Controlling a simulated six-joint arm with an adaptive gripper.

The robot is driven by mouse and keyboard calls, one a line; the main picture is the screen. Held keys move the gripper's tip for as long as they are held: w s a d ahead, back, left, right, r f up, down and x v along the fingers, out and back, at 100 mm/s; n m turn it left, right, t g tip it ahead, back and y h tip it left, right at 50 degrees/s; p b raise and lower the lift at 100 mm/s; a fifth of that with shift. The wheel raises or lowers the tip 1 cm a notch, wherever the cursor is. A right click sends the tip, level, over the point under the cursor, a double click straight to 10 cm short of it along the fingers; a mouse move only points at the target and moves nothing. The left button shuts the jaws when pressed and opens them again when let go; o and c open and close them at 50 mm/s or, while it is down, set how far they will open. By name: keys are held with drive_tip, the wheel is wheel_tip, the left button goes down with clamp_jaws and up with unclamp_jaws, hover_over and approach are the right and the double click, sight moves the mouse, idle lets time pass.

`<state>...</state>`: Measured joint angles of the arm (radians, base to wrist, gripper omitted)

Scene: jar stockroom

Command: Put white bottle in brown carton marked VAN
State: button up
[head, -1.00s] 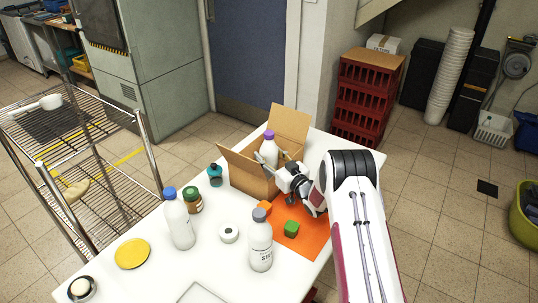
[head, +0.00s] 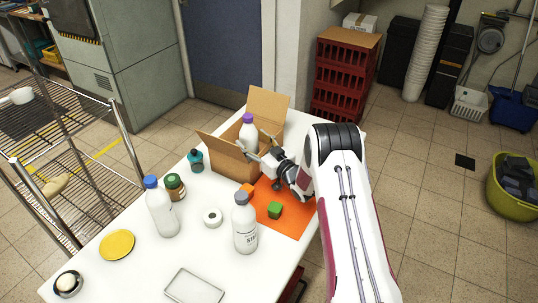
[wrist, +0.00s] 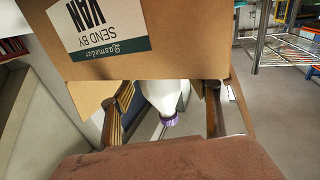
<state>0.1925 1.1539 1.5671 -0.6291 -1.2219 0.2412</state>
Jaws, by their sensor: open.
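A white bottle with a purple cap (head: 248,134) stands upright, or nearly so, in the open brown carton (head: 227,162) in the head view; its lower part is hidden. In the wrist view, the carton's wall (wrist: 165,55) carries a label reading SEND BY VAN, upside down. The bottle (wrist: 164,95) shows below that wall, between my fingers. My gripper (head: 256,146) is open at the carton's near right side, its fingers on either side of the bottle. In the wrist view, gaps show between the bottle and both fingers of my gripper (wrist: 166,108).
A blue-capped white bottle (head: 162,212), a grey-capped bottle (head: 244,229), a brown jar (head: 175,188), a teal bottle (head: 196,162) and a tape roll (head: 212,218) stand on the table.

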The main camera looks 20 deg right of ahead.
drive_tip(key=v, duration=0.9)
drive_tip(key=shift+s, duration=0.2)
drive_tip(key=shift+d, duration=0.1)
drive_tip(key=shift+r, duration=0.15)
idle(0.3)
wheel_tip(320, 180, up, 12)
drive_tip(key=d+g+h, duration=0.2)
drive_tip(key=h, duration=0.2)
drive_tip(key=s+r+m+g+h, duration=0.2)
drive_tip(key=s+r+m+h, duration=0.1)
drive_tip(key=s+r, duration=0.65)
drive_tip(key=s+a+g, duration=0.3)
drive_tip(key=s, duration=1.6)
drive_tip(key=s+a+m+g, duration=0.1)
drive_tip(key=s+a+g, duration=0.2)
drive_tip(key=s, duration=1.5)
drive_tip(key=shift+s+r+m+g, duration=0.3)
drive_tip(key=shift+s+r+g, duration=0.1)
drive_tip(key=shift+g, duration=0.1)
